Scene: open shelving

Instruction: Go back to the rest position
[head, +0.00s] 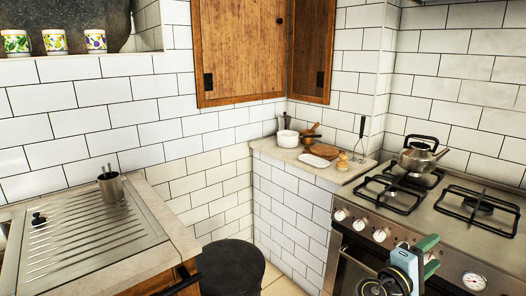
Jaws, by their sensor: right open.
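My right gripper (417,248) shows at the bottom right, with a light blue body, black parts and a green piece at its tip. It is open, and I see nothing between its fingers. It appears in front of the stove (440,215), over the knobs and oven front. I cannot tell how far it is from them. My left gripper is out of view.
A kettle (417,158) stands on a back burner. The corner counter (290,157) holds a white pot (287,138), boards and utensils. A metal cup (111,187) stands on the left drainboard (85,245). A dark round bin (230,268) is between the counters.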

